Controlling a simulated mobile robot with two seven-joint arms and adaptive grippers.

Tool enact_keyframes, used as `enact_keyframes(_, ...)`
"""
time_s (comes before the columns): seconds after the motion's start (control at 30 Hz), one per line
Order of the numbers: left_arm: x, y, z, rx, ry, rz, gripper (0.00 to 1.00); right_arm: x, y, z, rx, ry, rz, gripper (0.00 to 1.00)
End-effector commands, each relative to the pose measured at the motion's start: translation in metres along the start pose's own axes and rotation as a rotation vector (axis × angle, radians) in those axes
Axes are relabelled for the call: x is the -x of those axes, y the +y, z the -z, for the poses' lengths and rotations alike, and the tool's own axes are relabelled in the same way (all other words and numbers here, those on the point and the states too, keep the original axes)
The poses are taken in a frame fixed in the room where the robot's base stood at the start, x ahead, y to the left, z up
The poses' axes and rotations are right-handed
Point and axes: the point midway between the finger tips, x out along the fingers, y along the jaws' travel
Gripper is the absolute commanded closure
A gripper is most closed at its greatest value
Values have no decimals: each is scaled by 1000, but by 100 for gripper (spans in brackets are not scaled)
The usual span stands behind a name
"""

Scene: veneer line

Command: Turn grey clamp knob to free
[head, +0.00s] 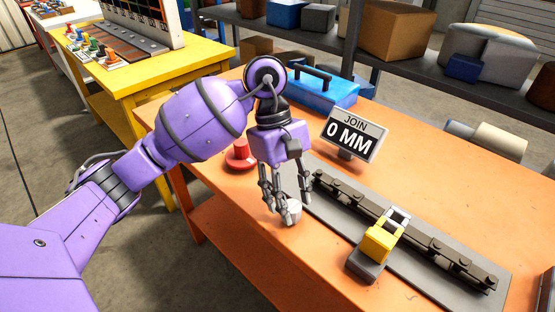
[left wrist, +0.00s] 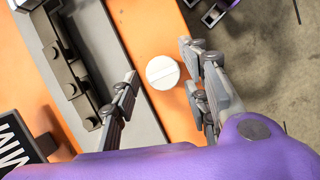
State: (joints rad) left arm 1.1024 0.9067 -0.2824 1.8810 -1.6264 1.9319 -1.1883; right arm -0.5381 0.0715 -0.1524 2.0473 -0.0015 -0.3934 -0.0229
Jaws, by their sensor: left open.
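A pale, whitish-grey round knob (head: 293,209) stands on the orange table beside the near left end of the grey plate. In the left wrist view the knob (left wrist: 162,72) shows from above as a disc with a slot line across it. My left gripper (head: 284,212) is open just over the knob, pointing down. In the left wrist view its fingers (left wrist: 160,92) are apart on either side of the knob, with the right finger closer to it. I cannot tell whether they touch it. Part of what looks like my right gripper (left wrist: 212,14) shows at the top edge.
A dark rail (head: 440,247) with a yellow clamp (head: 380,243) lies on the grey plate (head: 420,282). A sign reading "JOIN 0 MM" (head: 351,137) stands behind. A red knob (head: 240,157) and a blue toolbox (head: 325,92) are nearby. The table's front left is clear.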

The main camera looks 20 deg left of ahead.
Motion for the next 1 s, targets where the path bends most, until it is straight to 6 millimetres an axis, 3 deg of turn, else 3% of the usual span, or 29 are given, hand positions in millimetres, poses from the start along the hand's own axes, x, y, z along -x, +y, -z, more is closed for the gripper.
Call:
enact_keyframes(0.4,-10,1,-1,-2,0,-3,59,0,0,6,0,11,0,100)
enact_keyframes(0.7,-9,2,-1,-2,0,-6,98,-2,0,11,1,20,1,100)
enact_keyframes(1.0,-9,2,-1,20,-1,-19,99,-2,0,8,1,16,0,100)
